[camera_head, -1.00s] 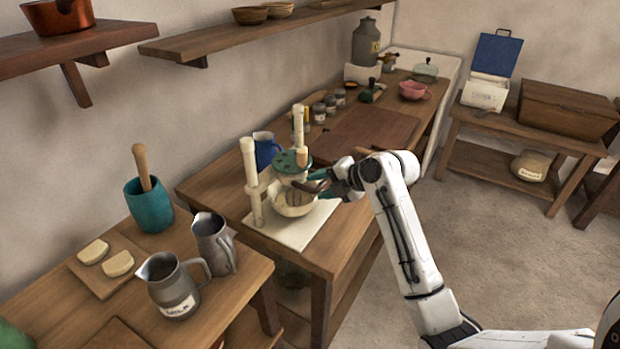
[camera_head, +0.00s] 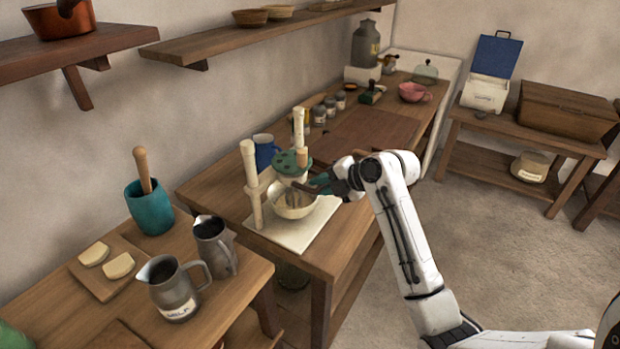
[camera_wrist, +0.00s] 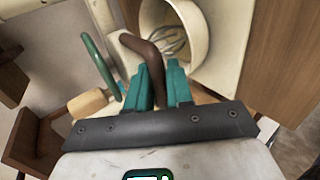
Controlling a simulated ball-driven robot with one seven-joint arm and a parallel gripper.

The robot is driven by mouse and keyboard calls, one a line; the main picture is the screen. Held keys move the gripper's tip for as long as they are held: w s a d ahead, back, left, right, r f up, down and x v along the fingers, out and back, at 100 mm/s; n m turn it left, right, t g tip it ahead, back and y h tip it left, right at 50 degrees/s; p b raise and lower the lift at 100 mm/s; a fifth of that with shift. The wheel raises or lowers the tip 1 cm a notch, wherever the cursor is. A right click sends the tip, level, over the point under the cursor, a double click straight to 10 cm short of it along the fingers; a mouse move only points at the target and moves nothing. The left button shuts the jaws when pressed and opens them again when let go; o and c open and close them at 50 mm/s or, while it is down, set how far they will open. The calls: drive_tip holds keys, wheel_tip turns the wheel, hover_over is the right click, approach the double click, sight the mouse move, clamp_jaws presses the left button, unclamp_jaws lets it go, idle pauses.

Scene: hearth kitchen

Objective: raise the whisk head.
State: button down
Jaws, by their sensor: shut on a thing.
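The whisk stand has two cream posts (camera_head: 251,180) on a pale base board (camera_head: 300,234). Its whisk head (camera_head: 290,163), with a green perforated top, sits between the posts above a cream bowl (camera_head: 293,210). In the wrist view the wire whisk (camera_wrist: 172,42) shows inside the pale round bowl (camera_wrist: 200,45). My gripper (camera_wrist: 160,80) has its teal fingers shut on a bent dark brown handle (camera_wrist: 150,55) just in front of the bowl. In the head view my gripper (camera_head: 320,184) is at the right side of the whisk head. The handle's attachment is unclear.
A blue jug (camera_head: 264,152) stands behind the stand. Metal jugs (camera_head: 178,288) and a teal mortar (camera_head: 150,207) are on the near left table. Jars (camera_head: 319,115) and a wooden board (camera_head: 366,135) lie farther along the bench. The floor at right is clear.

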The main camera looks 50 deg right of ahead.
drive_tip(key=shift+r+p, duration=1.75)
drive_tip(key=shift+r, duration=1.85)
drive_tip(key=c, duration=1)
unclamp_jaws()
drive_tip(key=shift+s, duration=0.1)
drive_tip(key=p+v, duration=0.1)
drive_tip(key=v, duration=0.5)
drive_tip(key=shift+s+r+p, duration=0.2)
drive_tip(key=shift+s+p, duration=0.15)
drive_tip(key=shift+p, duration=0.05)
